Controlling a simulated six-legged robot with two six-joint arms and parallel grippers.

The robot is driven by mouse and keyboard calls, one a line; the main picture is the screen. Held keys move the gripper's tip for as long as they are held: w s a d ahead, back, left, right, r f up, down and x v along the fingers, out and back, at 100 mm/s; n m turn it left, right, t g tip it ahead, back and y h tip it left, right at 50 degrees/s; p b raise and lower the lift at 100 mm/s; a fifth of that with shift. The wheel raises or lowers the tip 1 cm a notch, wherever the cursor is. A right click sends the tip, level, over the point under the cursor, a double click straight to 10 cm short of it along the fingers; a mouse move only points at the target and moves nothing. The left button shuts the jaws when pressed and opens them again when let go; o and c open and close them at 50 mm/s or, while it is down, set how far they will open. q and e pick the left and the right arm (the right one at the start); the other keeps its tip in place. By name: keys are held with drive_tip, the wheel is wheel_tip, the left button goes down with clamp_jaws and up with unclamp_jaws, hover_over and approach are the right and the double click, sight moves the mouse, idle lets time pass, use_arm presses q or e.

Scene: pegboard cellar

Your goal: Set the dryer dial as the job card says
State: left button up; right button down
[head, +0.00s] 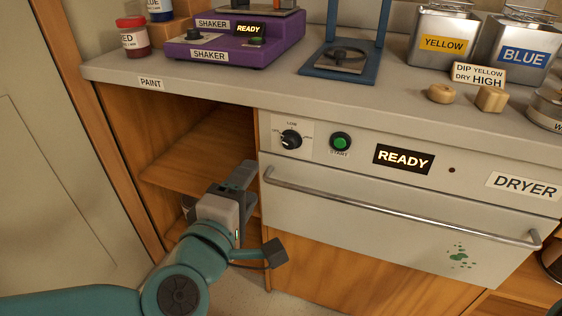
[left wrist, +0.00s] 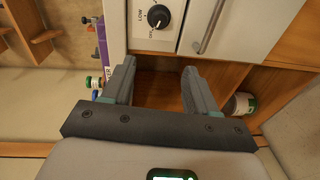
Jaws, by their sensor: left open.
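The dryer (head: 360,223) is a pale front with a bar handle under the counter. Its black dial (head: 291,139) has LOW above and small labels at left and right; its white mark seems to point left, toward what looks like OFF. The dial also shows in the left wrist view (left wrist: 158,16), past the fingertips. The job card (head: 479,75) on the counter reads "DIP YELLOW DRY HIGH". My left gripper (head: 243,175) is open and empty, below and left of the dial, in front of the open shelf; its spread fingers show in the left wrist view (left wrist: 159,78). My right gripper is not in view.
A green START button (head: 340,141) and a lit READY display (head: 403,159) sit right of the dial. The handle (head: 390,209) sticks out below. The purple shaker (head: 228,45), yellow can (head: 443,45) and blue can (head: 520,56) stand on the counter.

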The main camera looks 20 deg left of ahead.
use_arm(q)
drive_tip(key=s+f+t+h+b, duration=0.1)
drive_tip(key=s+b, duration=0.1)
drive_tip(key=b, duration=0.1)
use_arm(e)
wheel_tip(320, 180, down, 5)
drive_tip(key=b, duration=0.1)
use_arm(q)
drive_tip(key=p, duration=1)
approach(288, 145)
drive_tip(key=w, duration=0.8)
drive_tip(key=shift+w+d, duration=0.1)
drive_tip(key=shift+w, duration=0.2)
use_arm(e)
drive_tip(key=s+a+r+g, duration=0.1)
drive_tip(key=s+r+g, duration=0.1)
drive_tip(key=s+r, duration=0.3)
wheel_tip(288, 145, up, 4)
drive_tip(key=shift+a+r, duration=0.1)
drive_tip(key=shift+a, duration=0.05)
use_arm(q)
drive_tip(key=c, duration=1.1)
